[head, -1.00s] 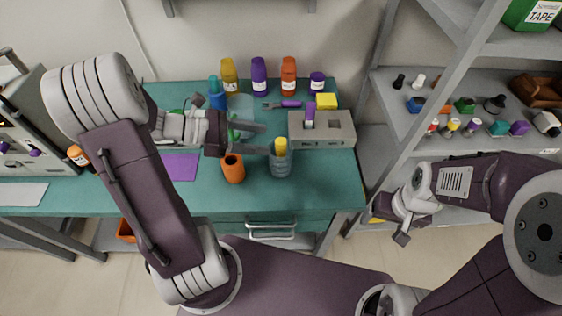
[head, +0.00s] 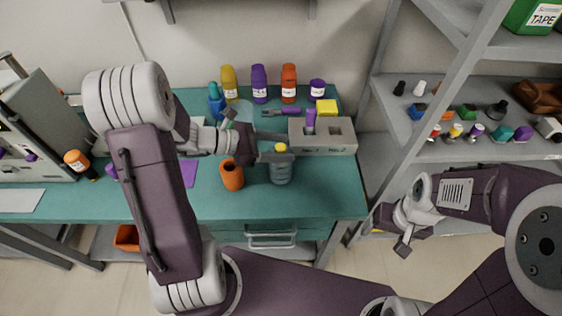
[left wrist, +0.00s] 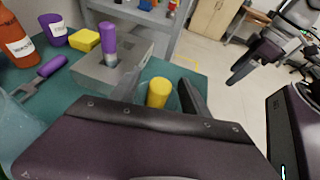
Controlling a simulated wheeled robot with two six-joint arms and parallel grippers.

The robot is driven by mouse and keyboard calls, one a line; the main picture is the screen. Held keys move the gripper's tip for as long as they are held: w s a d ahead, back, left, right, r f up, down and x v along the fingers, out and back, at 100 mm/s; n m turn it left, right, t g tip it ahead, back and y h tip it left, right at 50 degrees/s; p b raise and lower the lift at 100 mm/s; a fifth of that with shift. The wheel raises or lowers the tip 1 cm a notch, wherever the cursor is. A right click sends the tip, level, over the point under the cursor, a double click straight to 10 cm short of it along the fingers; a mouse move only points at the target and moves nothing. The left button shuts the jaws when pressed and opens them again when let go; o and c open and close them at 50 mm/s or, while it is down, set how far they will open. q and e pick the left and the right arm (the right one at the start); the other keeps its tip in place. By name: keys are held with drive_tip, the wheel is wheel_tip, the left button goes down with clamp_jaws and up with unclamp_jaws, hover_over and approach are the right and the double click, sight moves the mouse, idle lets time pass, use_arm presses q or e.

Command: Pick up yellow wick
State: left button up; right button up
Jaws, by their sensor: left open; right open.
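The yellow wick (head: 281,147) stands upright in a grey-blue translucent jar (head: 281,172) on the teal table. Its yellow top also shows in the left wrist view (left wrist: 158,92). My left gripper (head: 287,146) is open, with one finger on either side of the yellow top; I cannot tell whether they touch it. In the left wrist view the top lies between the two dark fingers, nearer the left one, and its lower part is hidden by the gripper body. My right gripper (head: 403,240) is open and empty, away from the table on the right.
A grey block (head: 340,140) with a purple-topped piece (head: 310,120) in it stands behind the jar. An orange cup (head: 232,176) is just left of the jar. Several bottles line the back. A shelf rack (head: 400,125) stands right. The front right tabletop is clear.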

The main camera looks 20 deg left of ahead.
use_arm(q)
clamp_jaws()
idle(1.4)
